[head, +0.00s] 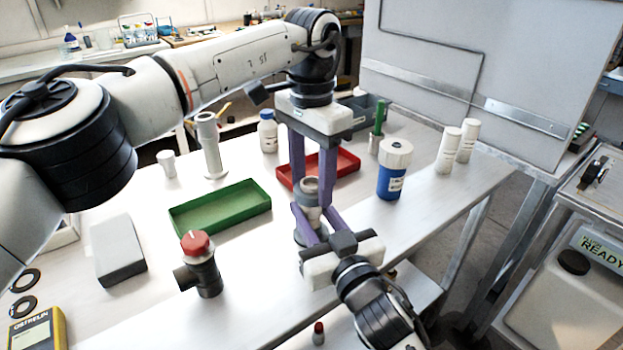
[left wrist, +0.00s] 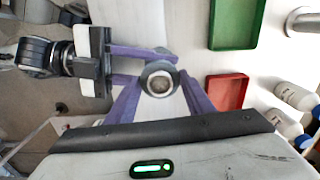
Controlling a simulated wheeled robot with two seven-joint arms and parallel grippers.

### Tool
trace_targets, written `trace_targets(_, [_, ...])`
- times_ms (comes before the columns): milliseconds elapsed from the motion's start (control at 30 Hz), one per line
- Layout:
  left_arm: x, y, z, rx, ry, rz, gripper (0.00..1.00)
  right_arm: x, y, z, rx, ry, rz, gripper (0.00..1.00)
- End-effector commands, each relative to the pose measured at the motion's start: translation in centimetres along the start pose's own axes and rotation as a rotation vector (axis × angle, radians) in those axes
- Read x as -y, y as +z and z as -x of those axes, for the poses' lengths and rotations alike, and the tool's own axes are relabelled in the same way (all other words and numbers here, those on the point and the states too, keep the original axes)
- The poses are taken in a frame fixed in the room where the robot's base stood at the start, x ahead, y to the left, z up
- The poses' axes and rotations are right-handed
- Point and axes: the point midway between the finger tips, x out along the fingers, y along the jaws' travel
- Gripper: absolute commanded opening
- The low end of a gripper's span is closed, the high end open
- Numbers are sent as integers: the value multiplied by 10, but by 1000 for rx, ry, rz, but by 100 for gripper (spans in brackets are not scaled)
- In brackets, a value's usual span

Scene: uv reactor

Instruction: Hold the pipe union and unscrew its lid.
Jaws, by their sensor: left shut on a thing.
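The pipe union (head: 308,213) is a grey metal fitting, held upright over the front part of the bench, with its round lid (head: 312,184) on top. My left gripper (head: 312,192) comes down from above and is shut on the lid, one purple finger on each side. My right gripper (head: 311,218) reaches in from the front right, its fingers on either side of the lower body, and looks shut on it. In the left wrist view the lid (left wrist: 160,78) shows as a ring from above, between both finger pairs. The fingers hide part of the union.
A green tray (head: 220,207) lies to the left and a red tray (head: 347,161) behind. A blue-and-white jar (head: 393,170) stands to the right. A red-topped valve (head: 200,265) and a grey block (head: 118,250) occupy the front left. Bare bench lies around the green tray.

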Motion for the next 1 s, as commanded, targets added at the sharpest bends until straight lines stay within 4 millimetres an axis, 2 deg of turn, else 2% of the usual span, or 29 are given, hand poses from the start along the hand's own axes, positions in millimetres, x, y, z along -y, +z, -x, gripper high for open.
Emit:
trace_targets(167, [1, 0, 0, 0, -1, -1, 21, -1, 1, 0, 2, 1, 1, 0])
trace_targets(200, [1, 0, 0, 0, -1, -1, 51, -1, 1, 0, 2, 1, 1, 0])
trace_targets(300, [1, 0, 0, 0, -1, -2, 67, -1, 1, 0, 2, 1, 1, 0])
trace_targets(600, [1, 0, 2, -1, -1, -3, 67, 0, 1, 0, 2, 1, 0, 0])
trace_targets(900, [0, 0, 39, -2, -2, -2, 67, 0, 1, 0, 2, 1, 0, 0])
trace_targets(1000, [0, 0, 44, -1, -1, -3, 65, 0, 1, 0, 2, 0, 0, 0])
